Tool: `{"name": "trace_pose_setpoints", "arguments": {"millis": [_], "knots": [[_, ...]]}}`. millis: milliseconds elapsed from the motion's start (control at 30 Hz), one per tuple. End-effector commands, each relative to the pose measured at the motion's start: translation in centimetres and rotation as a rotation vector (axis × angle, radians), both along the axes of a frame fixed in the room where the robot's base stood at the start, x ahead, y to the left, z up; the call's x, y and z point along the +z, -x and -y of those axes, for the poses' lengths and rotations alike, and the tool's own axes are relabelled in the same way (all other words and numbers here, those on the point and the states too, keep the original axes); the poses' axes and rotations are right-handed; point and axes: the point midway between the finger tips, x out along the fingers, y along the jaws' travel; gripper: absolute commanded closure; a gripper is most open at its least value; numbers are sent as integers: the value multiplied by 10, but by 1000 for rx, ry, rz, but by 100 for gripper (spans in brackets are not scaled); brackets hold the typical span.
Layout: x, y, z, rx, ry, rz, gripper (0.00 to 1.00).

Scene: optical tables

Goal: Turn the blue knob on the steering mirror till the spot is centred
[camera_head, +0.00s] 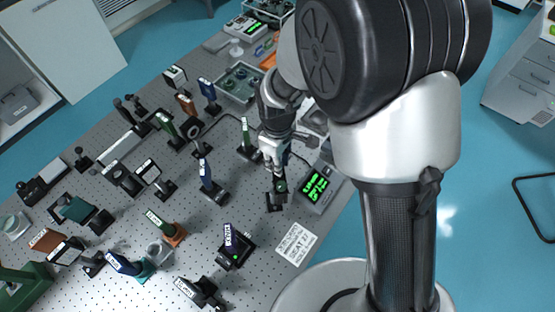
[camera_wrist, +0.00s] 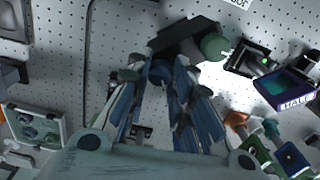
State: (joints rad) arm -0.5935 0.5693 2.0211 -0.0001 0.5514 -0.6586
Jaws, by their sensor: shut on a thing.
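The steering mirror (camera_head: 278,198) is a small dark mount near the right edge of the optical table, directly under my gripper (camera_head: 274,166). In the wrist view its dark body (camera_wrist: 185,38) lies just beyond the fingertips. The blue knob (camera_wrist: 160,72) shows between the fingers of my gripper (camera_wrist: 158,80), which is shut on it; the fingers partly hide it. A green knob (camera_wrist: 215,46) sits on the same mount to the right, clear of the fingers. A small green light (camera_head: 235,257) shows on a dark device; I cannot tell whether it is the spot.
A readout box (camera_head: 318,187) with green digits stands close to the right of the mount. A white printed card (camera_head: 295,243) lies in front. Several labelled optics, such as a blue one (camera_head: 206,178), stand to the left on the perforated table (camera_head: 110,218).

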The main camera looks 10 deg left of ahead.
Motion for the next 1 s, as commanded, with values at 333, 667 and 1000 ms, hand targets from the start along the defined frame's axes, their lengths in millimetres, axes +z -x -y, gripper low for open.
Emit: {"name": "trace_pose_setpoints", "arguments": {"millis": [333, 667, 1000], "knots": [[0, 0, 0, -44, -1, 0, 100], [0, 0, 0, -44, -1, 1, 77], [0, 0, 0, -43, 0, 0, 58]]}}
